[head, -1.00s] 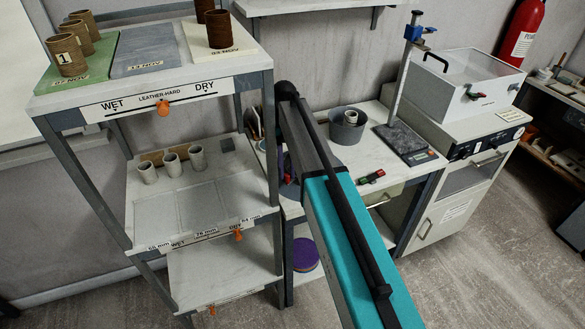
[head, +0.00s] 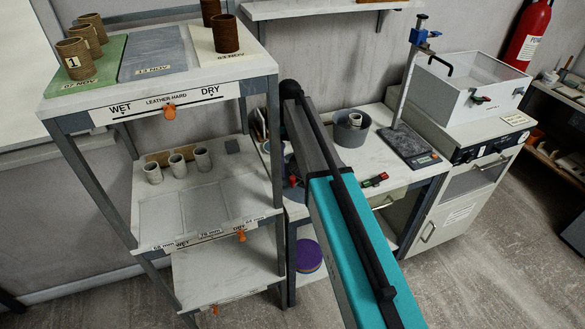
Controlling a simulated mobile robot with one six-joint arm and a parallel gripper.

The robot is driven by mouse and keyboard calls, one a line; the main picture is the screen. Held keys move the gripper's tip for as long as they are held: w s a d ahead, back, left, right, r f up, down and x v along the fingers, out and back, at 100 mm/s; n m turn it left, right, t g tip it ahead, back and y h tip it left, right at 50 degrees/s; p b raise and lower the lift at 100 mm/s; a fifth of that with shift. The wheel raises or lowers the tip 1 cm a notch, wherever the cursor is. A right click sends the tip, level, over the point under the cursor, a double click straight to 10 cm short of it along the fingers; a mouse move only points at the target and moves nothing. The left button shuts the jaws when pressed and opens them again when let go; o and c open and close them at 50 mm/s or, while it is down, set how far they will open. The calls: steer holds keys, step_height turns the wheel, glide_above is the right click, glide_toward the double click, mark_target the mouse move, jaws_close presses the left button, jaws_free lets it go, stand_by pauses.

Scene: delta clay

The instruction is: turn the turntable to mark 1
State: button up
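My arm, teal and dark grey, reaches from the bottom of the head view toward the bench (head: 378,150) and covers part of it. My gripper cannot be made out; the arm hides that area. A dark round form (head: 291,166), possibly the turntable, shows only as a sliver left of the arm, with a small red part (head: 292,181) by it. No mark on it can be read, and I cannot tell whether anything touches it.
A shelf rack (head: 277,195) with brown and pale cups stands close on the left. Open floor lies at lower right.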

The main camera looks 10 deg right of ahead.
steer(key=p+v, duration=0.5)
steer(key=v, duration=0.1)
steer(key=shift+w, duration=0.2)
steer(key=shift+d, duration=0.1)
